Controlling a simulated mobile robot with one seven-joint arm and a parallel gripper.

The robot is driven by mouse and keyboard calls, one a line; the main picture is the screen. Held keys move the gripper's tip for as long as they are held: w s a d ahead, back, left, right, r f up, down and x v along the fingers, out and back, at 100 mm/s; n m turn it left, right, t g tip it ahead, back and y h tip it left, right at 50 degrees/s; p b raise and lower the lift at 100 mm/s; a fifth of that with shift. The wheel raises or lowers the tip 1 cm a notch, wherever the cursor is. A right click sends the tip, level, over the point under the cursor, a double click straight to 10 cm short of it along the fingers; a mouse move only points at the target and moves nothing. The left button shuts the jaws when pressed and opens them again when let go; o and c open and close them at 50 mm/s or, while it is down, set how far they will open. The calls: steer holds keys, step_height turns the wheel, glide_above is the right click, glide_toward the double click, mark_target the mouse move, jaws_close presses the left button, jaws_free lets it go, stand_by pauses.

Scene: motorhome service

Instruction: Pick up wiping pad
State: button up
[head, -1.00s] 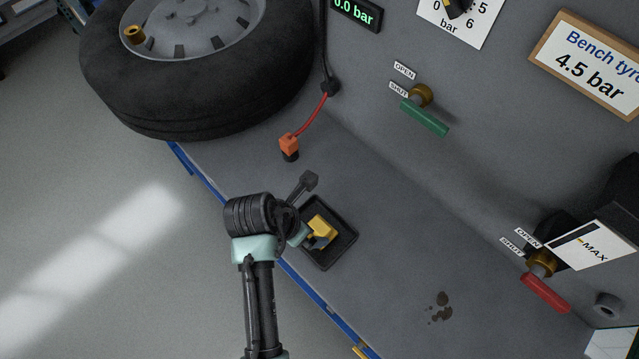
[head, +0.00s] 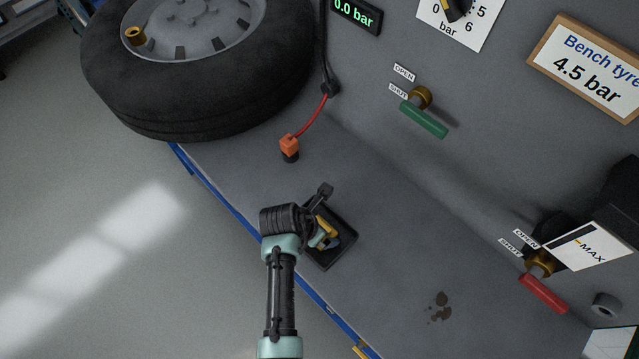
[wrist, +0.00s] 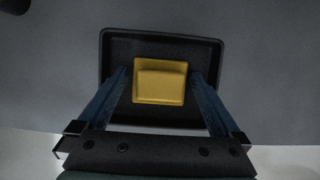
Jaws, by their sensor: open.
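The wiping pad is a yellow block (wrist: 160,81) lying in a black tray (wrist: 159,41) in the wrist view. In the head view the pad (head: 327,225) is partly hidden behind my arm and gripper, and the tray (head: 345,246) sits near the bench's front edge. My gripper (wrist: 162,76) is open, with one blue finger on each side of the pad. A gap shows between each finger and the pad. My gripper also shows over the tray in the head view (head: 325,236).
A tyre (head: 200,106) lies on the bench at the upper left. An orange connector (head: 289,146) on a red hose stands behind the tray. Green (head: 424,119) and red (head: 543,293) valve handles stick out from the panel. Dark spots (head: 440,305) mark the bench right of the tray.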

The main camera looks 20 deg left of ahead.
steer(key=shift+c, duration=0.3)
steer(key=c, duration=1)
steer(key=shift+c, duration=0.2)
step_height(320, 180, up, 10)
steer(key=shift+r, duration=0.1)
steer(key=o, duration=0.7)
steer(key=c, duration=0.5)
